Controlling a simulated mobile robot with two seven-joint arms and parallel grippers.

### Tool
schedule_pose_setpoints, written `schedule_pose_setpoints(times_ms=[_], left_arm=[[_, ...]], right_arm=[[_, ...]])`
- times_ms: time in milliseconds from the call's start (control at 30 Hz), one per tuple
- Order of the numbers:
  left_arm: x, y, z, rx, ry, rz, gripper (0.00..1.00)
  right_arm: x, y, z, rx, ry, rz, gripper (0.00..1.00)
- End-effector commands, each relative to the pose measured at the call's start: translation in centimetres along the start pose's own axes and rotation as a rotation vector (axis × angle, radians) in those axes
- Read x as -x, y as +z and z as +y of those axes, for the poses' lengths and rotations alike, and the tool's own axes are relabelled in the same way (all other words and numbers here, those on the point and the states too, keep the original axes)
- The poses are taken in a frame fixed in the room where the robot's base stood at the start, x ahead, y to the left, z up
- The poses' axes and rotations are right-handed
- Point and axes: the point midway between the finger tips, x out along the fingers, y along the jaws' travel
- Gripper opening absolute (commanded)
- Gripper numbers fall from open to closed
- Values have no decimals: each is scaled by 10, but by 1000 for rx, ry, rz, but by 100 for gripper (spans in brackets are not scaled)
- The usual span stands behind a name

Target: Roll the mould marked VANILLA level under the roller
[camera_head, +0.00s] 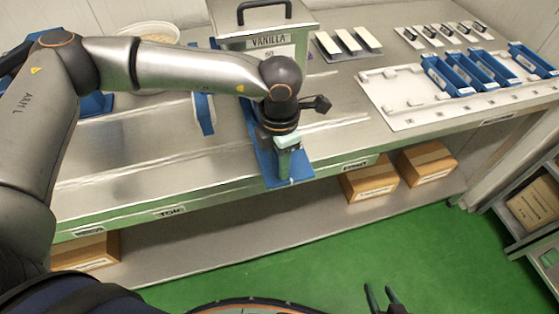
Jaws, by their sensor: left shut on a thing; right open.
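A metal box (262,52) with a black handle and a label reading VANILLA stands at the back of the bench, partly behind my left arm. My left gripper (287,146) points down at the bench's front edge, shut on a small upright part of a blue piece (298,172). The blue piece lies flat and reaches back under my arm, so much of it is hidden. I cannot make out a mould marked VANILLA or a roller for certain. My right gripper (385,298) is open and empty, low over the green floor, away from the bench.
A blue-and-white upright plate (203,113) stands left of my gripper. A white tray (400,113) with several blue moulds (468,72) lies at the right. Cardboard boxes (368,184) stand on the lower shelf. The bench's left front is clear.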

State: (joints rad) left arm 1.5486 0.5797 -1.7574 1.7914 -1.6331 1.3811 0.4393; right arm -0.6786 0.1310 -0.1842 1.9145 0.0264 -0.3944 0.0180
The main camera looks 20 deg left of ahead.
Motion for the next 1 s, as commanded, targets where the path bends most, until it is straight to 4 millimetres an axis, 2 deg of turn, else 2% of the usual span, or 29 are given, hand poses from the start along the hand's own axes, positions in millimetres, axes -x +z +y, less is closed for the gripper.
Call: schedule_pose_setpoints(times_ms=[100,1000], left_arm=[[0,0,0,0,0,0,0],[1,0,0,1,1,0,0]], right_arm=[[0,0,0,0,0,0,50],[0,0,0,0,0,-1,50]])
